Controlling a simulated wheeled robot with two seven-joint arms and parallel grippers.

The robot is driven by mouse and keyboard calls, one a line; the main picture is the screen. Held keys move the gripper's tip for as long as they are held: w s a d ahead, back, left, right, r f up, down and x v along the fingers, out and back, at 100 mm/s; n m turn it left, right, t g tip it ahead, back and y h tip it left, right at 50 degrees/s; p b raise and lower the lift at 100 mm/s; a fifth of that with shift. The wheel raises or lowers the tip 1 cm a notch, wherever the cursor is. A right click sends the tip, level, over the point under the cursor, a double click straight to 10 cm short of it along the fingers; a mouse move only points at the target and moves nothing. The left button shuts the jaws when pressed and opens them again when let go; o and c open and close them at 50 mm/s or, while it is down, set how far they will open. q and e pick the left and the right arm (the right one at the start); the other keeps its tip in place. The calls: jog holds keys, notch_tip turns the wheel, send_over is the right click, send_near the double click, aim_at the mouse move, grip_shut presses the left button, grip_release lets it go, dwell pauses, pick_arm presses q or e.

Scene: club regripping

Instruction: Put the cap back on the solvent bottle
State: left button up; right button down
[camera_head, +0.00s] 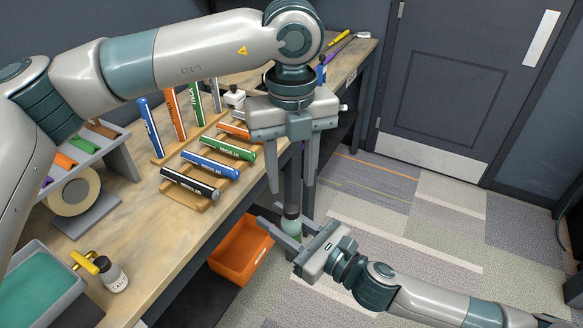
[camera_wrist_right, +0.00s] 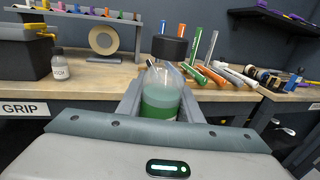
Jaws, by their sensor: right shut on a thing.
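The solvent bottle (camera_wrist_right: 160,102), clear with green liquid, stands roughly upright between the fingers of my right gripper (camera_head: 289,238), off the table's front edge. In the right wrist view, the black cap (camera_wrist_right: 170,48) shows at the bottle's top, a little right of its middle. I cannot tell whether it is seated. In the head view, the bottle (camera_head: 291,228) is partly hidden by the right gripper. My left gripper (camera_head: 290,188) is above the bottle, its fingers pointing down and spread apart, with nothing clearly held between them. It does not show in the wrist view.
The workbench (camera_head: 140,225) holds a rack of coloured grips (camera_head: 210,165), a tape roll (camera_head: 74,192), a small labelled bottle (camera_head: 114,277) and a grey tray (camera_head: 68,297). An orange bin (camera_head: 240,252) is below the bench edge.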

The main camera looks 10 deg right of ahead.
aim_at(292, 207)
pick_arm(q)
jog(key=shift+f, duration=3.6)
jog(key=shift+c, duration=0.6)
grip_shut()
